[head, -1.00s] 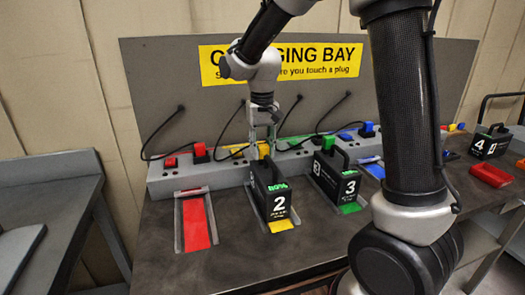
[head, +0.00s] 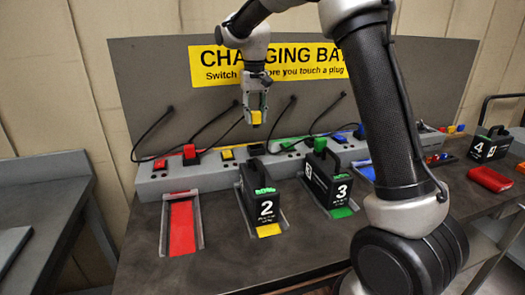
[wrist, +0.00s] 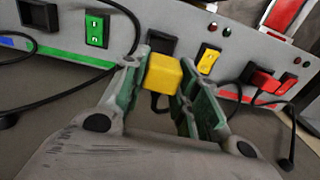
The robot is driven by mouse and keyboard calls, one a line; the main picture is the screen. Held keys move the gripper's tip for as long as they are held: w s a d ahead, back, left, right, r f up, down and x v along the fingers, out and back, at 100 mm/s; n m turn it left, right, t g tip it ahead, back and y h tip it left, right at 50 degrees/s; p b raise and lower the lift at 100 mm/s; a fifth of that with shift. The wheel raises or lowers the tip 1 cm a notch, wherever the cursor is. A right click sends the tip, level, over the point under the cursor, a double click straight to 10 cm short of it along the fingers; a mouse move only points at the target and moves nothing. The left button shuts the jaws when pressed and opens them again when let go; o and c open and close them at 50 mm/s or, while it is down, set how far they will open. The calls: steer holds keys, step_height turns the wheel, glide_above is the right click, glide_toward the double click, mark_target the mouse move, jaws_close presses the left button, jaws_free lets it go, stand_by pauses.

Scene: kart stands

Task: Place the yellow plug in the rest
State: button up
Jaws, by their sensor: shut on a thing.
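My gripper (head: 256,116) is shut on the yellow plug (head: 256,118) and holds it in the air above the grey socket strip (head: 215,176). In the wrist view the yellow plug (wrist: 163,74) sits between the fingertips, with a dark cable below it. A dark block (wrist: 162,42), which looks like the yellow plug's rest, is just beyond the plug and partly hidden by it.
Battery 2 (head: 262,200) and battery 3 (head: 330,180) stand in bays in front of the strip. The red bay (head: 182,227) is empty. A red plug (head: 189,151) and a green plug (head: 320,144) stand on the strip. Black cables arch from the back panel (head: 145,75).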

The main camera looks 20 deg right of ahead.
steer(key=shift+w, duration=0.25)
step_height(320, 180, down, 9)
steer(key=shift+f, duration=0.15)
steer(key=o, duration=1)
